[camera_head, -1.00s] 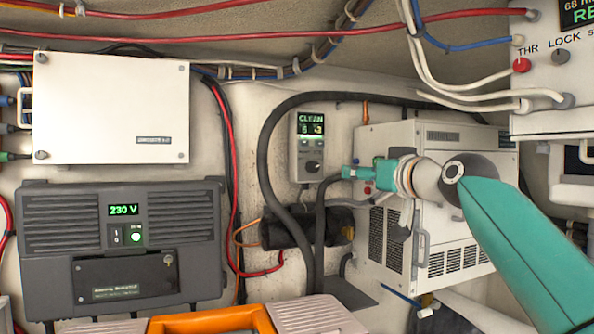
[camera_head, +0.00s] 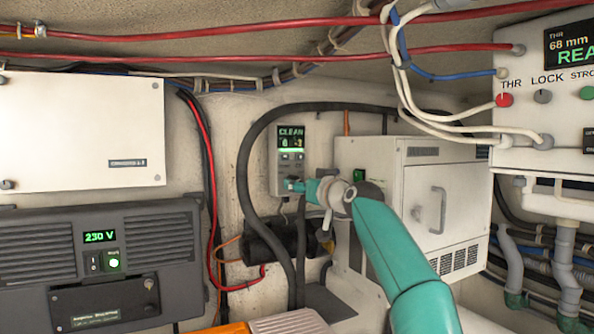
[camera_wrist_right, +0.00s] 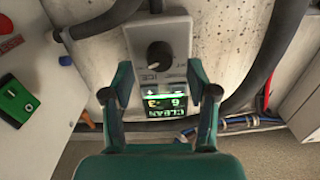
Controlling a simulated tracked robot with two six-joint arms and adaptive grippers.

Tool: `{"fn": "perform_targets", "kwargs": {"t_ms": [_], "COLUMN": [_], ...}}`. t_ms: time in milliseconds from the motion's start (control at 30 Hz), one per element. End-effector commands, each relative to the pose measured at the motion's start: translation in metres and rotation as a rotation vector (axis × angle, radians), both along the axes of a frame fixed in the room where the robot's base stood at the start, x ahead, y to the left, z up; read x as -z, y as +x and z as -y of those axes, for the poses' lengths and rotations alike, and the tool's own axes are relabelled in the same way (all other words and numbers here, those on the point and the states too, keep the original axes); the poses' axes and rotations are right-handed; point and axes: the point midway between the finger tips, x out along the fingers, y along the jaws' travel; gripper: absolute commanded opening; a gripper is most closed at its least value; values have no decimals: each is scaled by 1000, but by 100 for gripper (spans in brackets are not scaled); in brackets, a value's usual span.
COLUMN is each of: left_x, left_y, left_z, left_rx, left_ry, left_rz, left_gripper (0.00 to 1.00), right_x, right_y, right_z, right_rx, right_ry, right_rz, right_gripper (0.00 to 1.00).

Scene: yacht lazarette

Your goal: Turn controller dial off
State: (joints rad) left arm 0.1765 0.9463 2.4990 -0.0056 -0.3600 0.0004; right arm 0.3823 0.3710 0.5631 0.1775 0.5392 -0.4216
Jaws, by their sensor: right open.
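The grey controller (camera_head: 289,142) is fixed to the back wall, with a lit green display reading CLEAN. In the head view its lower face, where the dial is, is covered by my right gripper (camera_head: 297,186). In the right wrist view the controller (camera_wrist_right: 179,33) appears upside down. Its round black dial (camera_wrist_right: 160,54) shows between the two teal fingers of my right gripper (camera_wrist_right: 160,70). The fingers are open, one on each side of the controller, and do not appear to touch the dial. My left gripper is not in view.
A thick black hose (camera_head: 243,165) loops around the controller. A white cabinet (camera_head: 412,195) stands right of it. A grey 230 V unit (camera_head: 160,240) and white box (camera_head: 75,130) are at left. A panel with THR and LOCK knobs (camera_head: 543,96) hangs upper right.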

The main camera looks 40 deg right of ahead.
Motion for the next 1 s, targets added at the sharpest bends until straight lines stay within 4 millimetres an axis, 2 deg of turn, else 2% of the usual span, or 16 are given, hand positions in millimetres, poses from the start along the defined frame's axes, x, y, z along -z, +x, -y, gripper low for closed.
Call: {"fn": "perform_targets", "kwargs": {"t_ms": [33,133,567,900,1000], "left_x": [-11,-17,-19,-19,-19], "left_y": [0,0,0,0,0], "left_z": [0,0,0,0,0], "left_rx": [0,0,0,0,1], "left_ry": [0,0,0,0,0], "left_rz": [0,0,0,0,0], "left_gripper": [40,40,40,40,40], "right_x": [-4,-3,0,0,1], "right_y": [7,16,23,23,24], "right_z": [3,5,8,7,4], "right_rx": [1,1,1,0,-3], "right_ry": [1,0,0,0,1], "right_rz": [-2,-1,1,0,-2], "right_gripper": [59,59,59,2,0]}}
